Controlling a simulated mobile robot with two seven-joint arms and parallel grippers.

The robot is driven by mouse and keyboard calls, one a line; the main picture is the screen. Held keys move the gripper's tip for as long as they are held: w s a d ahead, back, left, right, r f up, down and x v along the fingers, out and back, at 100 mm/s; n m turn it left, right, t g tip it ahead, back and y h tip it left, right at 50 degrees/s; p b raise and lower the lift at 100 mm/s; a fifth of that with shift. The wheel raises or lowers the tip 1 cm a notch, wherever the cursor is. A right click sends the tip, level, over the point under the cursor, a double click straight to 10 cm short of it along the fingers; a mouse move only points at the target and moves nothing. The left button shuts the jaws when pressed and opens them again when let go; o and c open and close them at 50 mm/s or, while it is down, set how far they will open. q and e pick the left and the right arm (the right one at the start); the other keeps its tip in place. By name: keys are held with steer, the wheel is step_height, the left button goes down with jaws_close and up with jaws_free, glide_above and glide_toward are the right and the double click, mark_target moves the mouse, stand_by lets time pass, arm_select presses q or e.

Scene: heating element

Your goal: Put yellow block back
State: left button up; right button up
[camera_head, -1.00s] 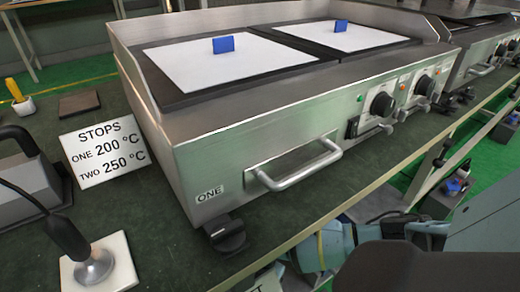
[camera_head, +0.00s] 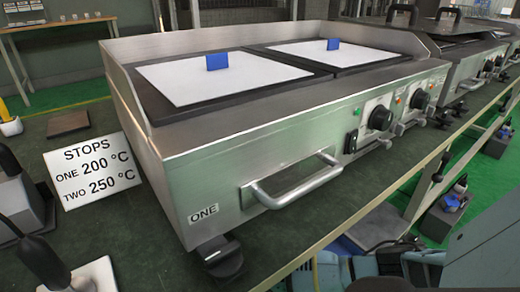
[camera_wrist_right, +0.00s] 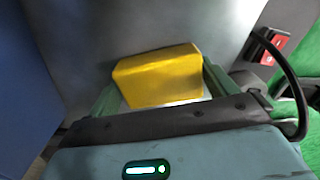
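The yellow block (camera_wrist_right: 160,78) shows in the right wrist view, between the two green fingers of my right gripper (camera_wrist_right: 158,84). The fingers lie against its left and right sides, so the gripper looks shut on it. A plain grey surface is behind the block; I cannot tell whether the block touches it. I cannot make out the block in the head view. My left gripper is not in view.
A steel griddle (camera_head: 290,165) marked ONE stands on the dark green bench (camera_head: 140,240), with white plates (camera_head: 215,82) bearing blue blocks (camera_head: 217,61). A STOPS sign (camera_head: 92,172) leans at its left. In the wrist view, a black cable (camera_wrist_right: 292,75) curves at right.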

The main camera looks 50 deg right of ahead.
steer(key=shift+o, duration=1.3)
steer(key=shift+r, duration=0.15)
step_height(320, 180, up, 8)
steer(key=p, duration=0.4)
steer(key=shift+f, duration=0.2)
